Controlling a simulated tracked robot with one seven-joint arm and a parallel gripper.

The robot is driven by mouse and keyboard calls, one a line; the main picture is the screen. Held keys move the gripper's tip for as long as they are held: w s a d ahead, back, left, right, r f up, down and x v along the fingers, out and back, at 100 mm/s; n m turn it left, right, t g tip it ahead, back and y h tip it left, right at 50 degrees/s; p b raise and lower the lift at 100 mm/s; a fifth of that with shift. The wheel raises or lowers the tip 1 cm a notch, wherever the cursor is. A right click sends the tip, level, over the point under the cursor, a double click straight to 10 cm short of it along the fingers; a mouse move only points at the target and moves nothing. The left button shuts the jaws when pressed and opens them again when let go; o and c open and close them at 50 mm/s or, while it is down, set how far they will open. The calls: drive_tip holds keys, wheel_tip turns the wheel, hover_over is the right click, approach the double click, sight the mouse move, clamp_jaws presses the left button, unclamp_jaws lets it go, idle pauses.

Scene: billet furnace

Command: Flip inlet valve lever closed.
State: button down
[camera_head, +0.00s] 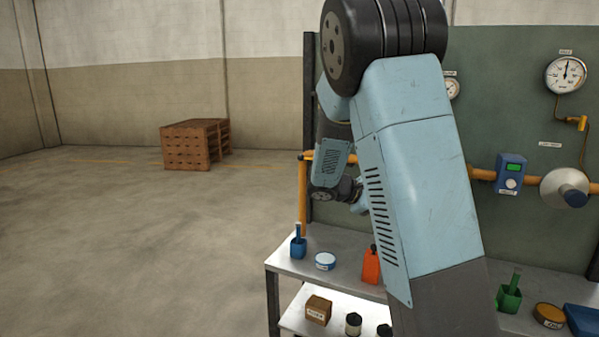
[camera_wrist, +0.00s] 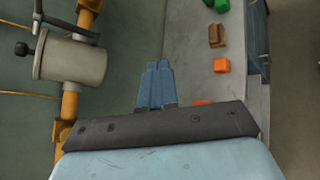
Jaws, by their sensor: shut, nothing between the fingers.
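I cannot clearly identify the inlet valve lever in either view. In the wrist view, a grey cylindrical fitting (camera_wrist: 72,62) sits on the orange pipe (camera_wrist: 72,103) at the left. A dark bar (camera_wrist: 38,12) and a black knob (camera_wrist: 22,48) are beside it; I cannot tell if either is the lever. My gripper (camera_wrist: 157,66) is shut and empty, to the right of the fitting and apart from it in the picture. In the head view, my arm hides the middle of the green panel (camera_head: 520,110), and the gripper's fingertips are hidden.
A metal bench (camera_head: 340,245) below the panel carries a blue holder (camera_head: 298,247), a white round tin (camera_head: 325,261) and an orange container (camera_head: 371,267). A gauge (camera_head: 566,74), a blue meter (camera_head: 510,174) and a grey disc (camera_head: 563,188) are at right. The left floor is largely clear.

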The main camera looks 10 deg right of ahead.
drive_tip(key=w+a+f+n+t+h, duration=0.25)
drive_tip(key=w+n+t, duration=0.2)
drive_tip(key=w, duration=0.35)
drive_tip(key=w+a+f+n+t+h, duration=0.1)
drive_tip(key=w+a+n+t+h, duration=0.3)
drive_tip(key=w, duration=0.4)
drive_tip(key=w+a+f+n+t+y, duration=0.2)
drive_tip(key=w+a+n+t+y, duration=0.2)
drive_tip(key=a+n+t, duration=0.2)
drive_tip(key=w+a+f+n+t+y, duration=0.3)
drive_tip(key=w+a+n+t+y, duration=0.1)
drive_tip(key=a+n+t, duration=0.3)
drive_tip(key=shift+w+a+f+n, duration=0.2)
drive_tip(key=shift+w+a+n, duration=0.7)
drive_tip(key=shift+a, duration=0.3)
drive_tip(key=s+a+r+x, duration=0.1)
drive_tip(key=r+x, duration=0.1)
drive_tip(key=x, duration=1)
drive_tip(key=shift+w+r, duration=0.2)
drive_tip(key=shift+r, duration=0.15)
